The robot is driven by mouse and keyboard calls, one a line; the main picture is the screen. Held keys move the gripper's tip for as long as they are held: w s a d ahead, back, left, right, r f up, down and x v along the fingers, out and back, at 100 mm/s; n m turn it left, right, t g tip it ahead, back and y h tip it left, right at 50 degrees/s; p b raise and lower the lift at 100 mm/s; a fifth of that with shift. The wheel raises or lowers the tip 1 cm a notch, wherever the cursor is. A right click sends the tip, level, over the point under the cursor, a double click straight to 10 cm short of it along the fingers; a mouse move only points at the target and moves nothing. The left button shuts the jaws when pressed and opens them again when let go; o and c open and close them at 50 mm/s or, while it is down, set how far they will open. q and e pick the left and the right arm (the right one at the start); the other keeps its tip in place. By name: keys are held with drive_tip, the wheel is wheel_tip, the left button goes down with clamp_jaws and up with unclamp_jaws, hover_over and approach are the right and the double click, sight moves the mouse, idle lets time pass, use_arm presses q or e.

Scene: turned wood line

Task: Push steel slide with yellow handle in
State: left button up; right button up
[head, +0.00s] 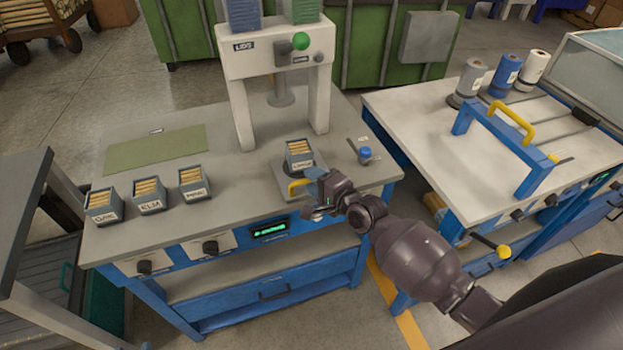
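A small grey box of wooden pieces (299,153) stands on the slide. My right gripper (314,190) is just right of the yellow handle, at the slide's front right corner, and hides part of that corner. Whether its fingers touch the handle, and whether they are open or shut, is too small to tell. My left gripper is not in view.
The white press (273,62) stands behind the slide, with its ram above the bench. Several labelled boxes (149,195) line the bench's left front. A blue-capped item (365,155) lies right of the slide. A second bench (425,125) stands at the right, across a gap.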

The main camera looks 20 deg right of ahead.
drive_tip(key=shift+w+a+f, duration=0.1)
drive_tip(key=shift+w+a, duration=0.15)
drive_tip(key=shift+w, duration=0.25)
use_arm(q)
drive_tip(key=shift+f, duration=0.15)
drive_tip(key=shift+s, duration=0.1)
use_arm(e)
clamp_jaws()
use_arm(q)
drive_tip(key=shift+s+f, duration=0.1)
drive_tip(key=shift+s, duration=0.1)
